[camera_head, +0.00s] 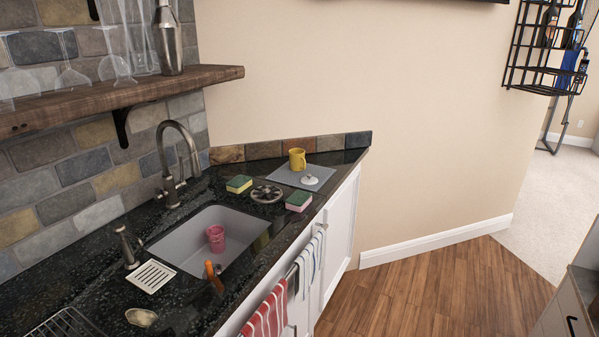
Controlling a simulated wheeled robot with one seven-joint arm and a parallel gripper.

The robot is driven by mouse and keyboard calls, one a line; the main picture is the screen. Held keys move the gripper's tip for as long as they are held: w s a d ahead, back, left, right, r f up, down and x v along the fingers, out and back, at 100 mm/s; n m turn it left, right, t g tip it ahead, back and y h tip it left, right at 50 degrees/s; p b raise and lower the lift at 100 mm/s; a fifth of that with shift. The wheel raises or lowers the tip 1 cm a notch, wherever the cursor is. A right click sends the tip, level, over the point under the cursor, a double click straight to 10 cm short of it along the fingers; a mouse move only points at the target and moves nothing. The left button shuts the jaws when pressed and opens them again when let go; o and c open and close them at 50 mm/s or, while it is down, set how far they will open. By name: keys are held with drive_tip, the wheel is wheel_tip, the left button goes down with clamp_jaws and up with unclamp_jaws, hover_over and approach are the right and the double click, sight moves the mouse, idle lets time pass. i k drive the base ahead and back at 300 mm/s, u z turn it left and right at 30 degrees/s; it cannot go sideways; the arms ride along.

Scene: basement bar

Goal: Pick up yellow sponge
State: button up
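A yellow sponge (239,184) with a green layer lies flat on the dark speckled countertop (192,309), behind the far right corner of the sink and to the right of the faucet. A second sponge (299,201), pink and green, lies to its right near the counter's front edge. My gripper is not in view, so its state does not show.
A dark round trivet-like piece (267,194) lies between the sponges. A yellow mug (297,159) stands on a grey mat (285,178). The sink (185,255) holds a pink cup (215,238). The faucet (168,170) and wooden shelf (110,98) rise at left. Wood floor (435,290) is open.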

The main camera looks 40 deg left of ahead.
sight(240, 182)
drive_tip(key=u, duration=0.25)
drive_tip(key=i, duration=1.6)
drive_tip(key=u, duration=1.5)
drive_tip(key=i, duration=1)
drive_tip(key=u, duration=1.15)
drive_tip(key=i, duration=0.25)
drive_tip(key=z, duration=0.05)
